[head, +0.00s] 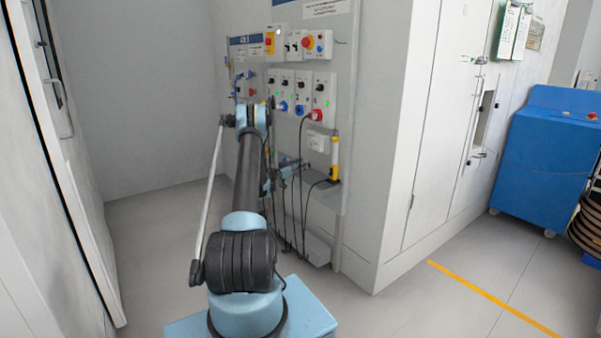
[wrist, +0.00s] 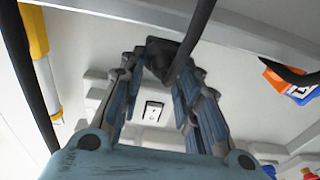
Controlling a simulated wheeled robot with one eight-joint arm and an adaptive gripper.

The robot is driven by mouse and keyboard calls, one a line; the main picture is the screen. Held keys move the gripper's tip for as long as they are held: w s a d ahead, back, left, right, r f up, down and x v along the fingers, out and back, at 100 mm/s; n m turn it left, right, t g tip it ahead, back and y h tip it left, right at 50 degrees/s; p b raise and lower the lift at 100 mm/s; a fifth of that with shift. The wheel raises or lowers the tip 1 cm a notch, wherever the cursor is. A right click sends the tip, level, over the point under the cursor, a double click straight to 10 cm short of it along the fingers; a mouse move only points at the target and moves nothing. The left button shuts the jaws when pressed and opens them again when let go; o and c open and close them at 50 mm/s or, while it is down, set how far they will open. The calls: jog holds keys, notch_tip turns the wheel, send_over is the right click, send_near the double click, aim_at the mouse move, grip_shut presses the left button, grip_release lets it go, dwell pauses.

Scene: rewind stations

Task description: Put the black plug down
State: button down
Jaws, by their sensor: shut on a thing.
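The black plug (wrist: 162,57) sits between the fingertips of my gripper (wrist: 164,66) in the wrist view. My gripper is shut on it, with a finger on each side. A black cable runs from the plug up and to the right. In the head view my gripper (head: 290,169) is small, in front of the wall panel, below the row of sockets. The plug cannot be made out clearly there. What lies directly behind the plug is partly hidden by the fingers.
Grey switch-and-socket boxes (head: 288,88) with coloured plugs line the panel. A white box (head: 318,142) and a yellow cylinder (head: 335,158) are at its right. A grey shelf (head: 328,198) lies below. Several black cables hang nearby. A blue cabinet (head: 546,160) stands far right; the floor between is clear.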

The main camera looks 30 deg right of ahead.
jog(key=shift+d+f, duration=0.2)
jog(key=shift+f, duration=1.15)
jog(key=shift+f, duration=0.1)
jog(key=c, duration=1.2)
grip_release()
